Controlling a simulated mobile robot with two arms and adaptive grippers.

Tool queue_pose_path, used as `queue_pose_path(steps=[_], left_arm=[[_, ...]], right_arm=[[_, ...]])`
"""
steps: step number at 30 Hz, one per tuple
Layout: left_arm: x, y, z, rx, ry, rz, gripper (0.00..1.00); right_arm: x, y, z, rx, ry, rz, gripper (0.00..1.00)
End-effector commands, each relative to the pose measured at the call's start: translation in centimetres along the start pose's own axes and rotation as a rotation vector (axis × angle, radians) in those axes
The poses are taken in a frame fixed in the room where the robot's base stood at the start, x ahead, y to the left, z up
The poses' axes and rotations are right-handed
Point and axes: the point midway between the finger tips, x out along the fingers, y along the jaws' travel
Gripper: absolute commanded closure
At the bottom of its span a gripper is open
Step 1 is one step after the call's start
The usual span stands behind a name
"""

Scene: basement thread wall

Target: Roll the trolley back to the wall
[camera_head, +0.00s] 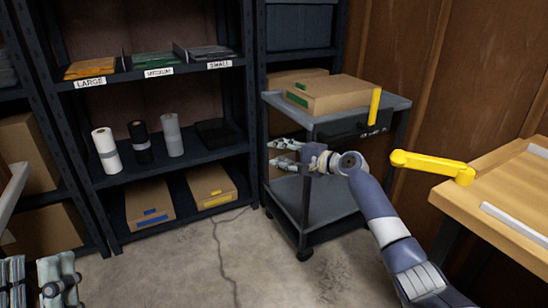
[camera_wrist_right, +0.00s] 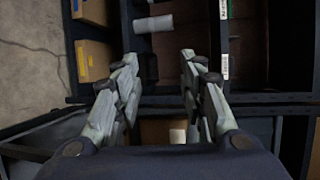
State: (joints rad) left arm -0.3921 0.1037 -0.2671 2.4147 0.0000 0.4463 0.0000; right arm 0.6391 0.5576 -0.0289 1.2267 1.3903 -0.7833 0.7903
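The trolley (camera_head: 398,103) is dark grey with an upper tray, a lower tray and castors. It stands between the shelving and the wooden wall, with a cardboard box (camera_head: 335,95) on top. My right gripper (camera_head: 276,152) is open and empty. It overlaps the trolley's open side between the two trays; I cannot tell whether it touches. In the right wrist view its two fingers (camera_wrist_right: 160,75) are apart, pointing towards the shelving. My left gripper (camera_head: 36,280) is partly visible at the bottom left, its fingers apart. My right forearm hides part of the trolley's right side.
Dark shelving (camera_head: 180,165) at the back holds rolls and boxes. A wooden workbench (camera_head: 500,195) stands at the right, with a yellow bar (camera_head: 430,165) at its edge. A yellow upright piece (camera_head: 374,107) shows by the trolley. The cracked concrete floor (camera_head: 195,265) is clear in front.

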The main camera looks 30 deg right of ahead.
Motion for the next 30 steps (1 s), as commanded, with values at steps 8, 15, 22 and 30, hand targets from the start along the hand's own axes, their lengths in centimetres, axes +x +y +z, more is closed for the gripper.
queue_pose_path(steps=[8,15,22,30], left_arm=[[1.0,0.0,-0.8,0.000,0.000,0.000,0.60],[1.0,0.0,-0.8,0.000,0.000,0.000,0.60],[1.0,0.0,-0.8,0.000,0.000,0.000,0.60],[0.8,-0.1,0.6,0.003,-0.061,-0.002,0.60]], right_arm=[[1.9,-0.3,2.7,0.000,0.000,0.000,0.62],[2.1,-0.1,3.0,0.000,0.001,0.000,0.62],[2.1,-0.1,3.0,0.000,0.001,0.000,0.62],[2.3,2.6,5.2,-0.081,-0.016,0.041,0.62]])
